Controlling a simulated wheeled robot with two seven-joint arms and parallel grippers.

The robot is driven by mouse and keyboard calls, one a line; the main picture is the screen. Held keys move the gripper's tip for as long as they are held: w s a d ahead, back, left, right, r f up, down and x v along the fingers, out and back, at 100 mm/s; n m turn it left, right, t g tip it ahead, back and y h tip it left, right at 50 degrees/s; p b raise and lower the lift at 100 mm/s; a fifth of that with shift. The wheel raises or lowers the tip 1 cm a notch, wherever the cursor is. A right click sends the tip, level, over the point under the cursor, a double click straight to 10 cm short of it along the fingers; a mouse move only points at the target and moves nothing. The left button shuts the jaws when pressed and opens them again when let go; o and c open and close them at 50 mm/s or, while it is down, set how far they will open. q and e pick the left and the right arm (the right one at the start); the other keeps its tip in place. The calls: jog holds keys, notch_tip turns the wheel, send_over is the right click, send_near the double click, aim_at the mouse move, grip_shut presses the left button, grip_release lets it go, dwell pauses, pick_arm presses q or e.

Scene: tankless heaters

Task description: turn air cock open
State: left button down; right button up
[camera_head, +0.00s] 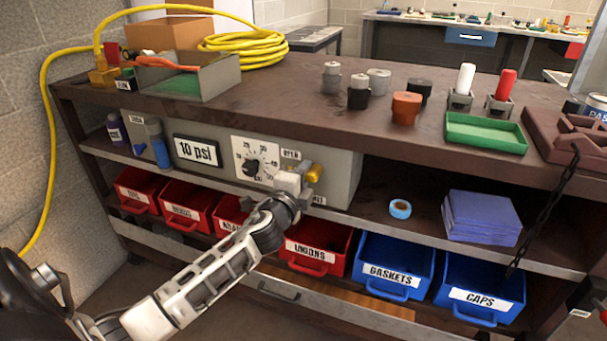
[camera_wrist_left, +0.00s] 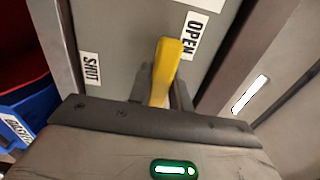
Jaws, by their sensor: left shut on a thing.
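The air cock's yellow handle (camera_head: 315,173) is at the right part of the grey panel box (camera_head: 343,175) on the shelf. My left gripper (camera_head: 303,184) is at the handle and hides part of it and of the labels there. In the left wrist view the yellow handle (camera_wrist_left: 164,72) stands between the fingers of my left gripper (camera_wrist_left: 160,92), which is shut on it. The handle's far end lies beside the OPEN label (camera_wrist_left: 194,36). The SHUT label (camera_wrist_left: 91,69) is farther off to the left. My right gripper is not in view.
A dial (camera_head: 252,166) and a 10 psi sign (camera_head: 197,152) are on the panel left of the gripper. Red bins (camera_head: 317,251) and blue bins (camera_head: 396,268) stand below. A tape roll (camera_head: 400,209) and blue pads (camera_head: 482,216) lie on the shelf to the right.

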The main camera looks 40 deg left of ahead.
pick_arm(q)
jog(key=c, duration=1.3)
grip_release()
jog(key=v, duration=1.6)
jog(key=shift+a, duration=0.1)
jog(key=shift+f, duration=0.1)
